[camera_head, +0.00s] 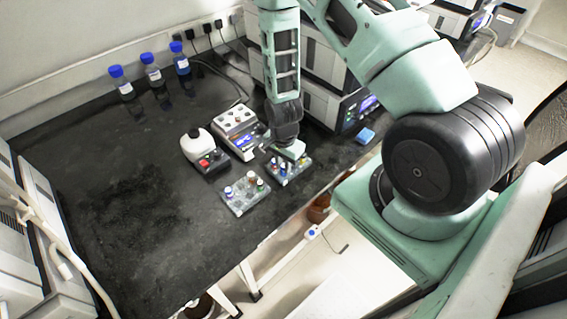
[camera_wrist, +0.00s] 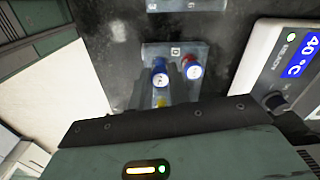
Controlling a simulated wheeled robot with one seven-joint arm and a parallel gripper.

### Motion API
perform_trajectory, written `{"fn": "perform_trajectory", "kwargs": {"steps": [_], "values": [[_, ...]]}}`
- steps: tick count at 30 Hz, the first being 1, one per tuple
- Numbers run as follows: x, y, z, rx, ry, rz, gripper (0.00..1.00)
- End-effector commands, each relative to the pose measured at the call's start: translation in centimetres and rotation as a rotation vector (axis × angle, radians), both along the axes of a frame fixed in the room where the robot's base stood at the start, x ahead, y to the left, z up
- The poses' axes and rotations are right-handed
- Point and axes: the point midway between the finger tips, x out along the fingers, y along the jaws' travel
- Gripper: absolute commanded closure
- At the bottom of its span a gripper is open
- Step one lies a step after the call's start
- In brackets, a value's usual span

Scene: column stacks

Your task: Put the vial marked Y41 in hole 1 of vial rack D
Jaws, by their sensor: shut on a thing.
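My gripper (camera_head: 291,152) is low over the right-hand vial rack (camera_head: 301,175), which holds several capped vials. It is shut on a vial, but its body hides most of that vial and I cannot read a label. A second vial rack (camera_head: 243,207) stands to the left, with blue, white and green tops. Y41 cannot be made out.
A heater block with a blue display (camera_head: 240,132) and a white device with a red button (camera_head: 203,150) stand close behind the racks. Blue-capped bottles (camera_head: 152,72) line the wall. A blue box (camera_head: 366,136) lies right. The bench's left side is clear.

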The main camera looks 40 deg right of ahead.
Motion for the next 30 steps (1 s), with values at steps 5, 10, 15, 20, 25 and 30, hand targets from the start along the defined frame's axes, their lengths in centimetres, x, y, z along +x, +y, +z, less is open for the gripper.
{"fn": "perform_trajectory", "kwargs": {"steps": [5,10,15,20,25,30], "values": [[0.0,0.0,-0.59,0.0,0.0,0.001,1.0],[0.0,0.01,-1.06,0.0,0.0,0.001,1.0],[0.0,0.01,-1.15,0.0,0.0,0.0,1.0],[0.0,0.0,-1.12,0.0,0.0,0.0,1.0],[0.0,0.0,-1.11,0.0,0.0,0.0,0.56],[0.02,0.0,-1.12,0.0,-0.001,0.0,0.43]]}}
